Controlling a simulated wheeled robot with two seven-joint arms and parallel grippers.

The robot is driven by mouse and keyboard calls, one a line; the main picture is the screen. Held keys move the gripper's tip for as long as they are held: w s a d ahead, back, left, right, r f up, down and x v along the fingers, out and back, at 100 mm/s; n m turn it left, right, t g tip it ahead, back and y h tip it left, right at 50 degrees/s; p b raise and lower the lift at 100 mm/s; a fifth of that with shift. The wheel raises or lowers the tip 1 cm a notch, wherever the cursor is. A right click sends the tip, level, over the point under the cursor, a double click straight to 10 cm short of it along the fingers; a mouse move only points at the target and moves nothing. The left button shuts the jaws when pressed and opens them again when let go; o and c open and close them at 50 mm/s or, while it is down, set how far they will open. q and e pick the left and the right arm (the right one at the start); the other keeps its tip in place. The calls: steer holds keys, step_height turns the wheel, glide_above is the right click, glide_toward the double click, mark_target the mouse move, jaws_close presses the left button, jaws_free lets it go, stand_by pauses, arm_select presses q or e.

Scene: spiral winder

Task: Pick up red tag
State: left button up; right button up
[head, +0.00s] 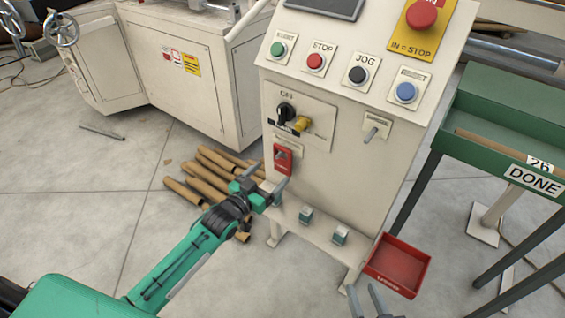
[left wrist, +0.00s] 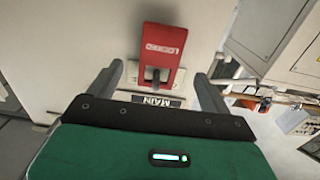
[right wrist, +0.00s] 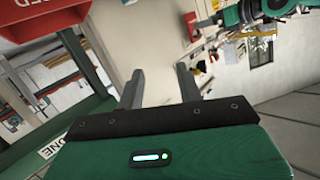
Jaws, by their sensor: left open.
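The red tag (head: 283,158) hangs on the front of the pale control cabinet, below the yellow-handled switch. In the left wrist view the red tag (left wrist: 165,50) carries the word LOCKED, over a plate marked MAIN (left wrist: 157,101). My left gripper (head: 266,178) is open just below and in front of the tag. In its wrist view the tag's lower end lies between the two fingers (left wrist: 160,82), with clear gaps on both sides. My right gripper (head: 366,294) is open and empty near the bottom of the head view; its fingers also show in the right wrist view (right wrist: 160,80).
A red tray (head: 398,267) sits at the cabinet's lower right. Cardboard tubes (head: 207,172) lie on the floor left of the cabinet. A green rack marked DONE (head: 500,130) stands on the right. Buttons and a hook (head: 372,133) stick out of the cabinet.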

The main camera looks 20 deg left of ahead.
mark_target(281, 161)
arm_select(q)
steer(key=b+x, duration=0.1)
steer(key=x, duration=0.3)
steer(key=shift+w+d, duration=0.1)
steer(key=shift+w, duration=0.35)
steer(key=c, duration=1.1)
arm_select(e)
step_height(281, 161, up, 6)
steer(key=w+d+t, duration=0.1)
steer(key=w+t, duration=0.1)
steer(key=t, duration=0.1)
steer(key=shift+w+d+t+y, duration=0.2)
steer(key=shift+w+t+y, duration=0.1)
steer(key=shift+w+t, duration=0.1)
arm_select(q)
steer(key=shift+r, duration=0.15)
